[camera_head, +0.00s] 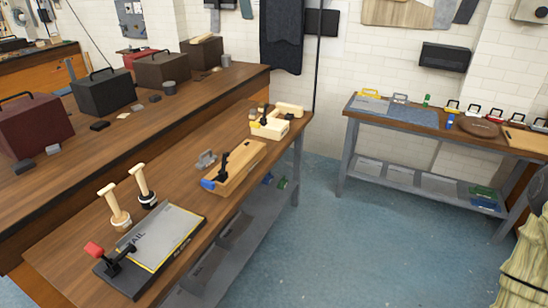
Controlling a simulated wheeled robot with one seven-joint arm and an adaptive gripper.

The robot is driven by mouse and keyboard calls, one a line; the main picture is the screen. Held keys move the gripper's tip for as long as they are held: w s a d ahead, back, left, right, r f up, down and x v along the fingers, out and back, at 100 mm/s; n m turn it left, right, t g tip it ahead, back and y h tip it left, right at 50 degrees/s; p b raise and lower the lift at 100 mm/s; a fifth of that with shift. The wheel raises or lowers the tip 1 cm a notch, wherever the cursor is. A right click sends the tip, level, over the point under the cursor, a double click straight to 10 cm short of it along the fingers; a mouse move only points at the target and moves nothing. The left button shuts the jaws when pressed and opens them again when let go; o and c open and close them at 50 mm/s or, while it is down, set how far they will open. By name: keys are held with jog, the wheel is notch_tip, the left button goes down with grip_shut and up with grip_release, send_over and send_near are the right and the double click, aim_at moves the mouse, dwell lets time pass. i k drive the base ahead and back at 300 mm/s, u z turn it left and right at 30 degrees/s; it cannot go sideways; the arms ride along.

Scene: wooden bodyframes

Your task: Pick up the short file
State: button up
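I cannot single out a short file in this view. Two tools with pale wooden handles stand upright on the near workbench, one at the left (115,208) and one just right of it (143,184); I cannot tell whether either is a file. Beside them lies a dark board with a grey plate (161,240) and a red-knobbed lever (95,249). Farther back on the bench is a wooden block with a black clamp and a blue end (236,168). My gripper is not in view.
A higher bench with several toolboxes (104,91) runs along the left. A second bench (410,117) with small coloured items and a round brown object (478,128) stands at the back right. A beige ribbed object (528,260) is at the right edge. The blue floor (350,240) between is clear.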

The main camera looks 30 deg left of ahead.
aim_at(204, 163)
jog(key=z, duration=0.65)
jog(key=i, duration=2.65)
jog(key=u, duration=4)
